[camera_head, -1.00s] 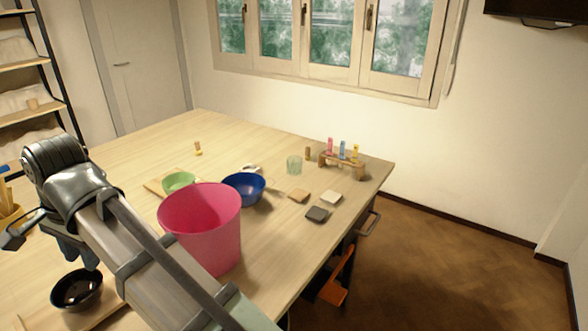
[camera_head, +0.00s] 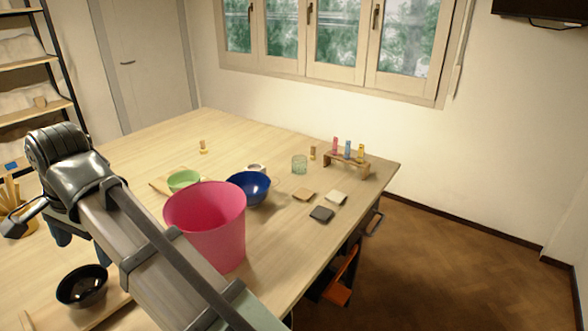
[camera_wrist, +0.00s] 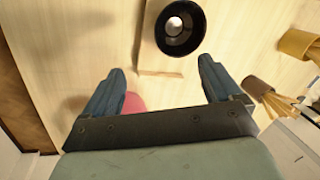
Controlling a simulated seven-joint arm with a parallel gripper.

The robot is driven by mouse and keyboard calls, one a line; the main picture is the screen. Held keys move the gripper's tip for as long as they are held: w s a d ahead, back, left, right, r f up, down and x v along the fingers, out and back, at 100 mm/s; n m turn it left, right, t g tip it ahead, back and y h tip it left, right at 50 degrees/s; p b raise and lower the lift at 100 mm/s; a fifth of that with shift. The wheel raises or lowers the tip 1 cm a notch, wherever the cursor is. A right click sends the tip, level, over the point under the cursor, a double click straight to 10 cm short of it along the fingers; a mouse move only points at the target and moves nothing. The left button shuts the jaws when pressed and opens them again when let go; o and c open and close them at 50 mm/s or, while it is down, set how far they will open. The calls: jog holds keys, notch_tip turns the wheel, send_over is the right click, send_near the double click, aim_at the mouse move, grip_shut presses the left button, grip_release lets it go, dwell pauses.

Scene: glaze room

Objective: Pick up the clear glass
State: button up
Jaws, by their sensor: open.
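The clear glass (camera_head: 299,164), a small pale-green see-through tumbler, stands upright toward the far right of the table in the head view. It is out of the wrist view. My gripper (camera_head: 80,245) is far from it, at the near left above the black bowl (camera_head: 82,286). My arm partly hides it there. In the wrist view my gripper (camera_wrist: 162,70) is open, with nothing between its two blue fingers. The black bowl (camera_wrist: 180,28) on a light wooden board (camera_wrist: 160,66) lies beyond the fingertips.
A large pink bucket (camera_head: 207,228) stands between my gripper and the glass. A blue bowl (camera_head: 249,186), green bowl (camera_head: 184,180) and white ring-like piece (camera_head: 256,168) are left of the glass. Sample tiles (camera_head: 321,214) lie in front, a wooden rack (camera_head: 347,163) to its right.

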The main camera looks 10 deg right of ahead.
jog(key=w+d+r+m+h, duration=0.1)
jog(key=w+d+r+m, duration=0.1)
jog(key=w+d, duration=0.65)
jog(key=w+d+r+m, duration=0.1)
jog(key=w+d+m, duration=0.25)
jog(key=w, duration=0.95)
jog(key=w+d+r+m+h, duration=0.1)
jog(key=w+d+r+m, duration=0.1)
jog(key=w+d, duration=0.65)
jog(key=m+g, duration=0.1)
jog(key=m, duration=0.5)
send_over(299, 165)
jog(key=w, duration=0.3)
jog(key=f, duration=0.1)
jog(key=shift+h, duration=0.3)
jog(key=f, duration=1)
jog(key=d+f, duration=0.1)
jog(key=f, duration=0.5)
jog(key=shift+d+f, duration=0.1)
jog(key=shift+a+f, duration=0.15)
jog(key=shift+f, duration=1.15)
jog(key=shift+a+f, duration=0.15)
jog(key=shift+f, duration=1.15)
jog(key=shift+c, duration=0.2)
